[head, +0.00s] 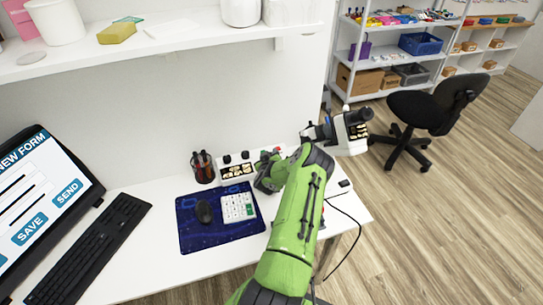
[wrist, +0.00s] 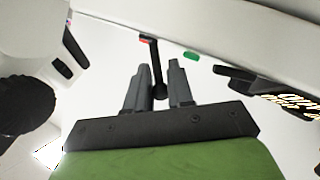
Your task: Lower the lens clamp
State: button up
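My gripper (head: 265,172) is at the back of the desk, in front of a white device (head: 237,170) with black knobs and a small display. My arm hides part of this device. In the wrist view my gripper's two grey fingers (wrist: 158,78) stand close together. A thin black lever (wrist: 156,66) lies between them, and its round knob fills the narrow gap. The lever runs up to a small red and black part (wrist: 148,39) on a white body. I take this lever for the lens clamp's, but its mount is barely visible. The lens clamp is not distinguishable in the head view.
A white and black instrument (head: 350,132) stands right of my arm. A shelf (head: 150,48) overhangs the desk.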

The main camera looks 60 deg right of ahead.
grip_shut()
